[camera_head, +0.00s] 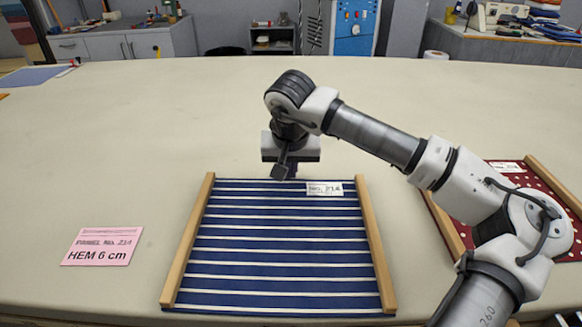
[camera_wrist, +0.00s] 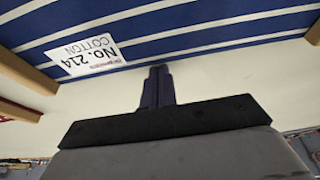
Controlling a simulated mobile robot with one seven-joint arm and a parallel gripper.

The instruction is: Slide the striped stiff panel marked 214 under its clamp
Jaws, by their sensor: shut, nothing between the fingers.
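The stiff panel (camera_head: 275,252) with blue and white stripes lies flat on the table between two wooden bars. A white label (camera_head: 324,188) sits at its far right corner; in the wrist view the label (camera_wrist: 87,55) reads No. 214, cotton. My gripper (camera_head: 291,172) is shut and empty, pointing down at the panel's far edge, left of the label. In the wrist view the closed fingertips (camera_wrist: 158,72) are close to that edge of the panel (camera_wrist: 210,25); I cannot tell if they touch it. I cannot make out a separate clamp.
The left bar (camera_head: 190,240) and right bar (camera_head: 375,245) flank the panel. A pink card (camera_head: 103,247) reading HEM 6 cm lies to the left. A red dotted panel (camera_head: 530,195) lies at right, partly behind my arm. The cloth table (camera_head: 180,110) is clear beyond the panel.

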